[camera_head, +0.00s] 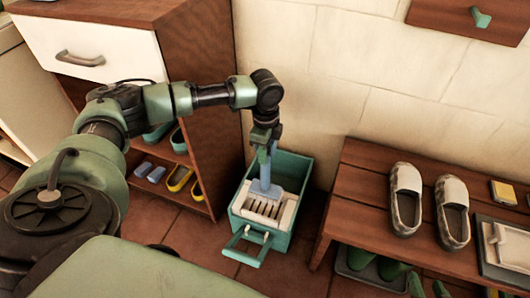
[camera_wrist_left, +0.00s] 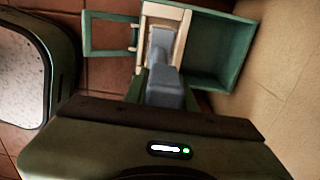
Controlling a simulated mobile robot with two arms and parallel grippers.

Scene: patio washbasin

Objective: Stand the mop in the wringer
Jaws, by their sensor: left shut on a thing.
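The mop (camera_head: 264,184) is blue-grey, its shaft running up to my left gripper (camera_head: 265,140). The gripper is shut on the shaft, above the teal bucket (camera_head: 292,222). The mop's wide lower end is over or in the pale wringer (camera_head: 285,214) at the bucket's top; I cannot tell how deep it sits. In the left wrist view the mop (camera_wrist_left: 164,88) runs away from the gripper towards the wringer (camera_wrist_left: 184,22), which sits in the bucket (camera_wrist_left: 226,50). The gripper's body covers the lower part of that view. My right gripper is not in view.
A wooden cabinet (camera_head: 185,50) with shoes on its lower shelves stands left of the bucket. A wooden bench (camera_head: 355,205) with a pair of slip-on shoes (camera_head: 406,200) stands to the right. A pale wall (camera_head: 340,80) is behind.

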